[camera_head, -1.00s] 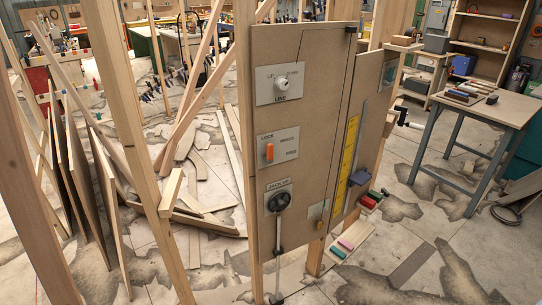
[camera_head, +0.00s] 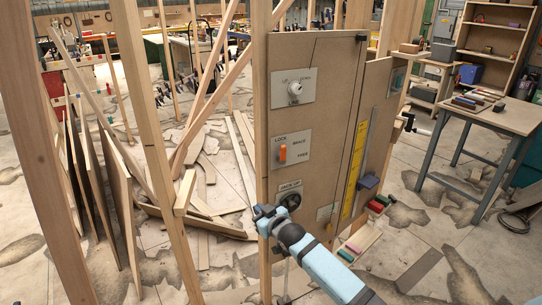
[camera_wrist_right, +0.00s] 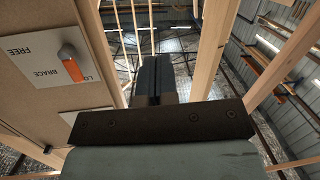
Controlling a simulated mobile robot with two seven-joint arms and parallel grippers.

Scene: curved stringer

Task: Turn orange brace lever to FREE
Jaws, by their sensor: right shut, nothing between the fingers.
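The orange brace lever (camera_head: 282,153) stands upright on its white plate (camera_head: 303,148), below the word LOCK, with BRACE and FREE lettered to its right. In the right wrist view the orange lever (camera_wrist_right: 72,67) shows upside down at the left on its plate. My right gripper (camera_head: 262,212) is below the lever, in front of the panel's lower left part, apart from the lever. Its dark fingers (camera_wrist_right: 150,75) are shut with nothing between them. My left gripper is out of view.
The tan panel (camera_head: 330,90) carries a white dial (camera_head: 295,88) above and a JACK UP plate (camera_head: 290,186) below, its crank partly hidden by my arm. Wooden posts (camera_head: 155,130) stand at the left. A table (camera_head: 490,113) stands at the right.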

